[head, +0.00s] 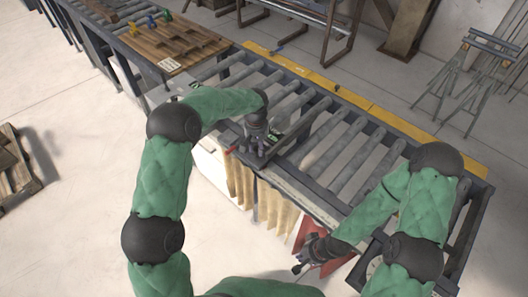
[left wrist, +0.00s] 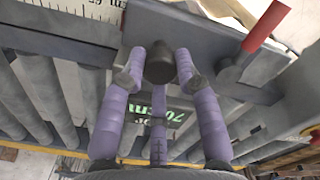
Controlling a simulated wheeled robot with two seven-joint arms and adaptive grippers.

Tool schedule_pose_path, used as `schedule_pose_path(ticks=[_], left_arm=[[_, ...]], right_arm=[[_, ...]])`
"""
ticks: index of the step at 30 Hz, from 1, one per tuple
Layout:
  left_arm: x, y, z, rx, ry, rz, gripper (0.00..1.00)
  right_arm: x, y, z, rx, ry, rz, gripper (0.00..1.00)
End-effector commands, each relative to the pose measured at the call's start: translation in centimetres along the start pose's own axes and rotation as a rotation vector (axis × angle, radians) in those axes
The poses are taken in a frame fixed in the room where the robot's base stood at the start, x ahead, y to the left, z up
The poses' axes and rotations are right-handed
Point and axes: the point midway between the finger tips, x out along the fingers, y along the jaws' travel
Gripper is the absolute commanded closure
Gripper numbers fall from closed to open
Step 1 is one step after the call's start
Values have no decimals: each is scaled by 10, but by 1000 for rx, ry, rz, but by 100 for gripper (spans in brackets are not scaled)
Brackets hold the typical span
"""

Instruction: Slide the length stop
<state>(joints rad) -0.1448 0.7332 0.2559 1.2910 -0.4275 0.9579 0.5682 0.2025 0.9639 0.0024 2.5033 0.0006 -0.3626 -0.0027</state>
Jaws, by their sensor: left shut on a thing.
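The length stop (left wrist: 202,38) is a grey metal block over the roller table, with a dark round knob (left wrist: 160,62) and a red-handled lever (left wrist: 267,22) on its right in the left wrist view. My left gripper (head: 258,148) is on the stop at the table's near edge. In the left wrist view its purple fingers (left wrist: 158,82) close around the knob. A green lit display, partly hidden by the fingers, shows below the knob. My right gripper (head: 310,254) hangs apart from the stop, in front of the table; its fingers are too small to read.
The roller conveyor (head: 345,150) runs diagonally, with a yellow strip (head: 345,92) along its far side. A white scale (left wrist: 38,75) with black marks shows beside the stop. Tan strips (head: 270,205) and a red flap (head: 312,232) hang below. A wooden board (head: 165,45) lies farther up.

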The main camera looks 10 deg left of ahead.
Motion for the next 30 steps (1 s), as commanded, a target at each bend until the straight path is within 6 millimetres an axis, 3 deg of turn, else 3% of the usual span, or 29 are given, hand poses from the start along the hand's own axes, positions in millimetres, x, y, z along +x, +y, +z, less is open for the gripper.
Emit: schedule_pose_path(ticks=[6, 7, 9, 22, 30], left_arm=[[0, 1, 1, 2, -3, -1, 100], [1, 1, 1, 2, -3, -1, 62], [0, 1, 1, 2, -3, -1, 44], [-6, 1, 0, 1, 0, 0, 44], [-51, 1, 0, 2, 4, 1, 44]], right_arm=[[0, 0, 0, 0, 0, 0, 100], [0, 0, 0, 0, 0, 0, 100], [0, 0, 0, 0, 0, 0, 100], [0, 0, 0, 0, 0, 0, 100], [0, 0, 0, 0, 0, 0, 100]])
